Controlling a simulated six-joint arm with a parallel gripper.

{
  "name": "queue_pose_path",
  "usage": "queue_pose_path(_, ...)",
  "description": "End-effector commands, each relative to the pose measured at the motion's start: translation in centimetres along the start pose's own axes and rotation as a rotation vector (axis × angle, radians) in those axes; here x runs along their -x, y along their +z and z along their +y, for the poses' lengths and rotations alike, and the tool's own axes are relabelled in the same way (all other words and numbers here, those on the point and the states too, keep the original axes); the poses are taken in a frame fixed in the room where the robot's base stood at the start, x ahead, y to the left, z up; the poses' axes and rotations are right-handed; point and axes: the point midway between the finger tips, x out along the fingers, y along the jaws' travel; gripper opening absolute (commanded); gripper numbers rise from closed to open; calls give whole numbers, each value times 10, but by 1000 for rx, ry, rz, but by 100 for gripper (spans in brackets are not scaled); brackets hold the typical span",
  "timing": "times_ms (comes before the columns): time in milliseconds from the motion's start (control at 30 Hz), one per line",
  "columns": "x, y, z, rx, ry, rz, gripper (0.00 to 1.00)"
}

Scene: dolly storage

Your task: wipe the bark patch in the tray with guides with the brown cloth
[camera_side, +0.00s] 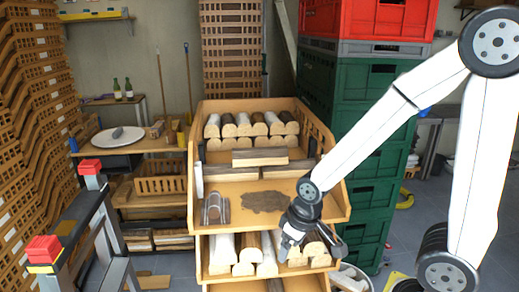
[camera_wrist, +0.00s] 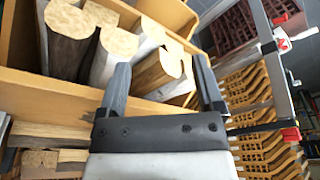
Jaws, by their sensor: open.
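The bark patch (camera_side: 265,201) is a dark grey-brown, ragged-edged stain on the floor of the upper wooden tray (camera_side: 343,207) in the side view. I cannot make out a brown cloth in either view. My gripper (camera_side: 308,247) hangs in front of the tray's front edge, to the right of and below the patch, over the lower tray of logs. In the wrist view my gripper (camera_wrist: 163,78) has its two dark fingers spread apart with nothing held between them. The wrist view faces logs (camera_wrist: 112,45) in a wooden tray and does not show the patch.
A metal U-shaped piece (camera_side: 215,208) stands left of the patch. Cut logs (camera_side: 252,125) and wooden blocks (camera_side: 259,156) fill the tray's back. The lower tray (camera_side: 212,279) holds more logs. Green crates (camera_side: 365,130) stack at right; a red-topped metal frame (camera_side: 98,205) stands at left.

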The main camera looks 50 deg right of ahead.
Motion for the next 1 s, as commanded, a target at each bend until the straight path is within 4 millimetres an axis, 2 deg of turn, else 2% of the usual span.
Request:
queue_pose_path(333, 6, -15, 16, -156, 17, -159, 85)
queue_pose_path(667, 24, -33, 42, -389, 57, -399, 85)
queue_pose_path(1000, 44, -131, 18, -540, 84, -311, 85)
